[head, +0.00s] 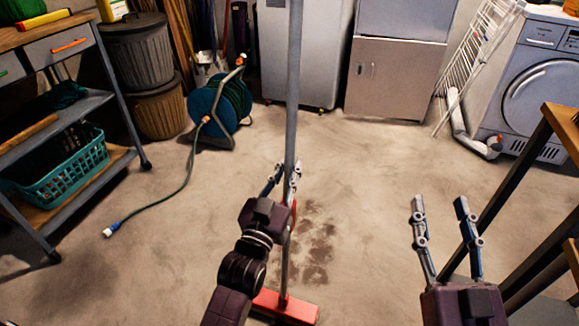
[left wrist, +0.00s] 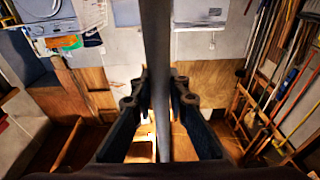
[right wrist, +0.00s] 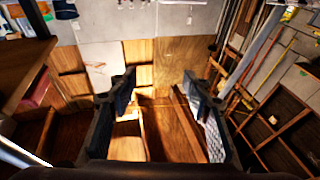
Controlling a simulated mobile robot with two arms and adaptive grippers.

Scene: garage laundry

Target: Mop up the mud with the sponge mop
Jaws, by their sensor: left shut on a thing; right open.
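The sponge mop (head: 292,100) has a long grey pole and a red head (head: 285,307) resting on the floor at the bottom of the head view. My left gripper (head: 283,176) is shut on the pole, which stands nearly upright. In the left wrist view the pole (left wrist: 157,60) runs between the fingers (left wrist: 158,95). The mud (head: 318,245) is a group of dark brown patches on the concrete floor, just right of the pole and beyond the mop head. My right gripper (head: 440,205) is open and empty, right of the mud; its spread fingers also show in the right wrist view (right wrist: 160,95).
A hose reel (head: 219,103) stands at the back left, its green hose trailing over the floor. A wheeled shelf cart (head: 108,85) with a teal basket (head: 62,172) is at the left. A workbench leg (head: 510,185) stands at the right. Floor around the mud is clear.

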